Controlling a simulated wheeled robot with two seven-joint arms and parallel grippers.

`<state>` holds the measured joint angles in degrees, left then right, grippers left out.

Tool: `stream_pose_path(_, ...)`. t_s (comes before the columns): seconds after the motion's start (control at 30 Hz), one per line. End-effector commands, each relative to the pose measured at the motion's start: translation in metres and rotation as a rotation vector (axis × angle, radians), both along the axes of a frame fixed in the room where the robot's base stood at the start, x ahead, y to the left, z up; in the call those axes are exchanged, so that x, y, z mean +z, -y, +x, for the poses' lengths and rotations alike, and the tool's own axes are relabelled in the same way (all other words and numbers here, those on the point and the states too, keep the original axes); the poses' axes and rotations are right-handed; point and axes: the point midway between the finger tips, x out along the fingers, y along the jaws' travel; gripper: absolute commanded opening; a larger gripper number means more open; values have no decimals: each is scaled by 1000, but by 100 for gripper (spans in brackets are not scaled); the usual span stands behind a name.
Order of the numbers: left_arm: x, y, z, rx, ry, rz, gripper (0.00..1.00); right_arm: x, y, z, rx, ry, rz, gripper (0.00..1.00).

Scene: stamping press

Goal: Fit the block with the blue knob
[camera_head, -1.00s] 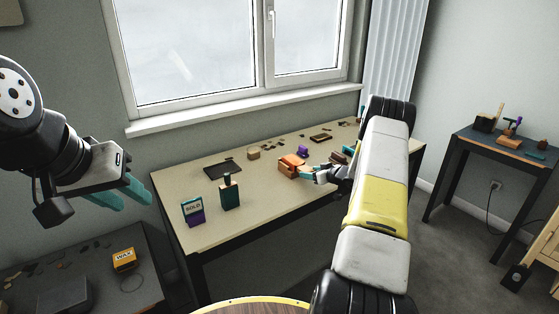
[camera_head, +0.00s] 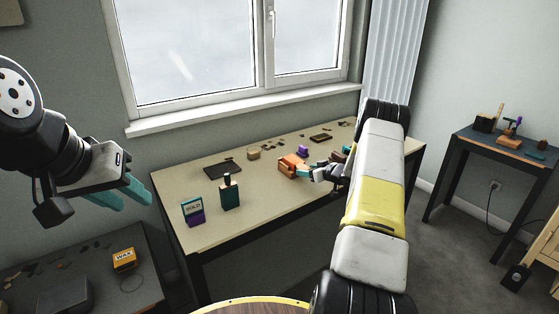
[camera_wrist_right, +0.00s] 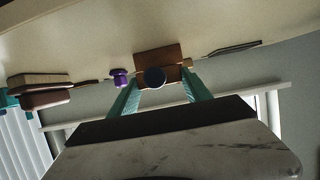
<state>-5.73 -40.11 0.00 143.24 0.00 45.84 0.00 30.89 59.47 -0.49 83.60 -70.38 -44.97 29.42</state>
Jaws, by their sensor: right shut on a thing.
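The orange-brown block (camera_head: 289,164) stands on the long table under the window. In the right wrist view, a brown block (camera_wrist_right: 158,52) has a round dark blue knob (camera_wrist_right: 154,77) facing the camera. My right gripper (camera_head: 304,172) is at the block's right side in the head view. Its teal fingers (camera_wrist_right: 160,80) lie either side of the knob and are shut on it; the exact contact is hard to see. My left gripper (camera_head: 134,204) is raised at the left, open and empty.
A purple knobbed piece (camera_head: 302,151) stands behind the block. A WAX box (camera_head: 124,260) lies on the dark table. The long table's front middle is clear.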

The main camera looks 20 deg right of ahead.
Motion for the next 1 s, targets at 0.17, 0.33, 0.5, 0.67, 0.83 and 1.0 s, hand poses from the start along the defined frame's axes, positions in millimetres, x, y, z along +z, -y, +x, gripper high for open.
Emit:
stream_pose_path(0.17,0,0,0,0,0,0,36,0,-2,4,0,1,-1,17)
stream_pose_path(0.33,0,0,0,0,0,0,36,0,-3,7,0,0,-1,17)
stream_pose_path(0.5,0,0,0,0,0,0,36,0,-4,10,1,1,0,17)
stream_pose_path(0.67,0,0,0,0,0,0,36,1,-5,13,1,1,0,17)
stream_pose_path(0.83,0,0,0,0,0,0,36,0,-6,16,1,1,1,17)
stream_pose_path(1.0,0,0,0,0,0,0,36,0,-7,20,1,0,-1,17)
